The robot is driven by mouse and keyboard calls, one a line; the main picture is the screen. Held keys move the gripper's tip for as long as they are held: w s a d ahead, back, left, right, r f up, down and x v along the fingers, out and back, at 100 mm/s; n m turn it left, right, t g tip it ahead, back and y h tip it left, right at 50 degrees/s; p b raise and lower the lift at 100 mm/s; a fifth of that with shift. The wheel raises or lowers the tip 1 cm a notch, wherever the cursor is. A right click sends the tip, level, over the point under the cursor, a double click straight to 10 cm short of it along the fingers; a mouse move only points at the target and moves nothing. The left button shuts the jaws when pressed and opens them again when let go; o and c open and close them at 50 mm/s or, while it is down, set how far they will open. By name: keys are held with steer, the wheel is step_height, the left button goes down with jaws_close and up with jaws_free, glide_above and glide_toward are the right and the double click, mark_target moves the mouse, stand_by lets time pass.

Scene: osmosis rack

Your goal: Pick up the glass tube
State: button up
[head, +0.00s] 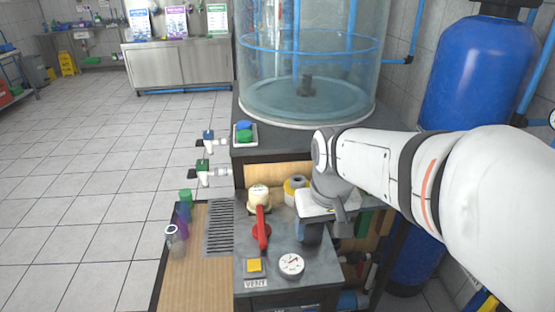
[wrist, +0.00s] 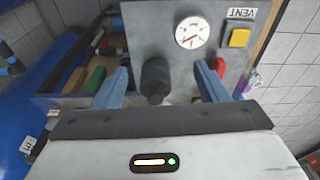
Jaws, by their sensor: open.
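A clear tube with a pale rim (head: 174,241), which looks like the glass tube, stands at the left on the wooden side shelf (head: 190,270). A purple tube with a green cap (head: 184,208) is just behind it. My gripper (head: 312,235) is over the right part of the grey panel, well to the right of the tubes. In the wrist view, its two blue fingers (wrist: 161,82) are apart, with a dark cylindrical knob (wrist: 156,78) seen between them. Small purple and clear shapes (wrist: 250,80) show beyond the right finger; I cannot tell the glass tube among them.
The grey panel (head: 245,240) carries a red-handled valve (head: 262,230), a round gauge (head: 291,264) and a yellow VENT button (head: 254,266). A large clear tank (head: 308,105) stands behind; a blue cylinder (head: 475,75) is at right. Open tiled floor lies left.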

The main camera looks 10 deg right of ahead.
steer(key=w+r+n+g+p, duration=0.25)
steer(key=w+p, duration=0.45)
steer(key=w, duration=1.8)
step_height(320, 180, down, 8)
steer(key=p, duration=0.2)
steer(key=shift+d, duration=0.15)
steer(key=shift+r+t, duration=0.15)
steer(key=shift+t, duration=0.1)
steer(key=c, duration=0.9)
steer(key=shift+o, duration=0.2)
step_height(320, 180, up, 28)
steer(key=b, duration=0.2)
steer(key=shift+s, duration=0.1)
